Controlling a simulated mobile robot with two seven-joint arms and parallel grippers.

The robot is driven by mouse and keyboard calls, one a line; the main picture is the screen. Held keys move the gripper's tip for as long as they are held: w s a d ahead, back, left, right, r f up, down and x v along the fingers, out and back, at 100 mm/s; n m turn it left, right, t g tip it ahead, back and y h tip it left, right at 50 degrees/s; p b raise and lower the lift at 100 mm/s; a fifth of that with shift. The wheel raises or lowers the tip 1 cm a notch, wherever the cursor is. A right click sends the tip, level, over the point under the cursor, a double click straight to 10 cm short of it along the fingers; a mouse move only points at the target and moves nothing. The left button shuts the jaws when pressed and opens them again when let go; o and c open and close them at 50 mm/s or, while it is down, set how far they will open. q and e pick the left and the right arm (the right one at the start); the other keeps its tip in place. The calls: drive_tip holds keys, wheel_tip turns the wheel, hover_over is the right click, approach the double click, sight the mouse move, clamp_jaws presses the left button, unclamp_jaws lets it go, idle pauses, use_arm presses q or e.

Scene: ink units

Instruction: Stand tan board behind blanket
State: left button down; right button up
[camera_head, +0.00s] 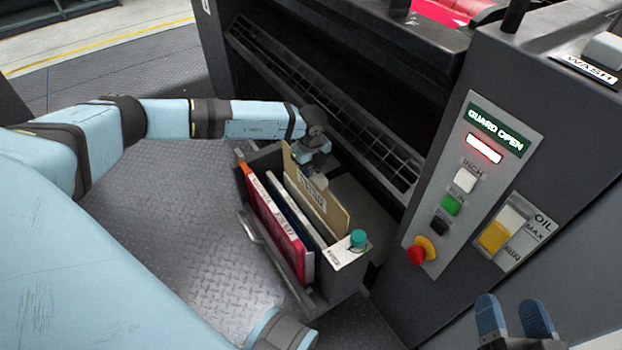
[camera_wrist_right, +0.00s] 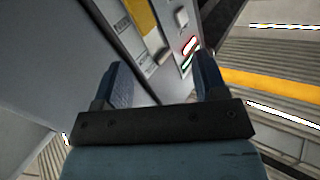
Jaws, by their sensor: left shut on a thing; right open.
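The tan board (camera_head: 335,214) stands upright in the dark rack (camera_head: 353,282), at the back of a row of flat items. Its lower part is hidden by the items in front. My left gripper (camera_head: 318,180) is shut on the tan board near its upper edge. In front of the board stand a dark blue panel with a white edge (camera_head: 298,212) and a red folder-like item (camera_head: 270,218) with a white label. I cannot read which one is the blanket. My right gripper (camera_head: 515,318) is open and empty at the lower right; its fingers also show in the right wrist view (camera_wrist_right: 164,84).
A teal knob (camera_head: 357,239) stands on the rack's near right corner. The dark press with its slatted opening (camera_head: 320,100) rises close behind the rack. A control panel (camera_head: 465,185) with a red stop button (camera_head: 415,254) is at right. Tread-plate floor (camera_head: 165,220) lies open at left.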

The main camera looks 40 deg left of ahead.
use_arm(q)
drive_tip(key=shift+f, duration=0.5)
drive_tip(key=shift+f+b, duration=2.65)
drive_tip(key=shift+f, duration=2.05)
use_arm(e)
drive_tip(key=w+f+n, duration=0.1)
drive_tip(key=w+d+n, duration=0.1)
drive_tip(key=shift+f+n+y, duration=0.3)
drive_tip(key=shift+f+n, duration=0.05)
drive_tip(key=shift+n, duration=0.05)
use_arm(q)
drive_tip(key=shift+f, duration=0.3)
use_arm(e)
drive_tip(key=shift+s, duration=0.15)
use_arm(q)
drive_tip(key=c, duration=0.9)
unclamp_jaws()
